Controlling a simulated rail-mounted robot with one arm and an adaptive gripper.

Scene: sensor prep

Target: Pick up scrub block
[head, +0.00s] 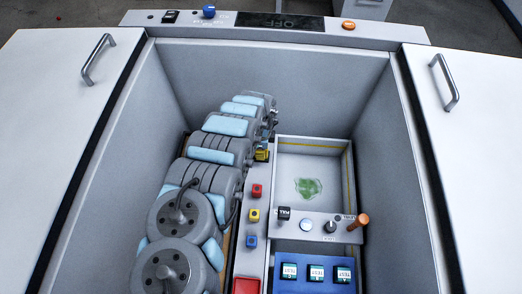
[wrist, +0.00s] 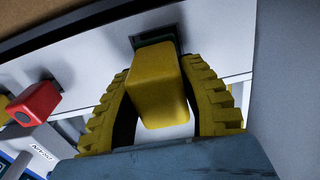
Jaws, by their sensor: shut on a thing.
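The scrub block (wrist: 158,88) is a yellow block with a dark green far end. In the wrist view it sits between the two yellow ribbed fingers of my gripper (wrist: 160,68), which are shut on its sides. Its green end is at a dark rectangular slot in a pale panel; I cannot tell whether it is still seated there. In the head view my gripper (head: 263,153) is small and partly hidden at the upper end of the pale strip, and the block cannot be told apart from the yellow fingers.
Red (head: 257,190), yellow (head: 254,215) and blue (head: 251,242) blocks line the strip. To the right is a tray (head: 310,148) with a green smear, above a panel with a knob (head: 330,226) and an orange-brown handle (head: 358,221). Grey walls (head: 385,150) enclose the bay.

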